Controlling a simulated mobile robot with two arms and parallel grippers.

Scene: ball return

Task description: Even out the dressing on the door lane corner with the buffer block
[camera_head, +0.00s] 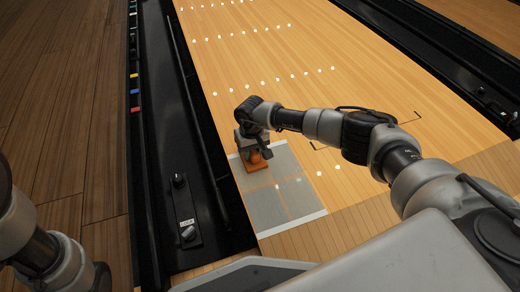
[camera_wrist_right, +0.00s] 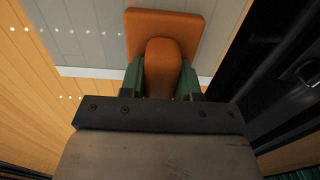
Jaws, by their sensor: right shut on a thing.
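The buffer block is orange-brown, with a flat square pad and a rounded handle; in the right wrist view the pad (camera_wrist_right: 190,28) is beyond the handle. My right gripper (camera_wrist_right: 163,80) is shut on the handle between its green fingers. In the head view the block (camera_head: 256,161) is under my right gripper (camera_head: 254,148), at the upper left part of a greyish dressing patch (camera_head: 285,188) on the lane corner. I cannot tell whether the pad touches the lane. My left arm shows at the lower left edge; its gripper is out of view.
A black gutter and rail (camera_head: 200,140) run along the left of the lane, with a small labelled switch box (camera_head: 187,222) by it. The wooden lane (camera_head: 270,70) with white dots is clear beyond the patch. Another dark gutter (camera_head: 450,60) lies at the right.

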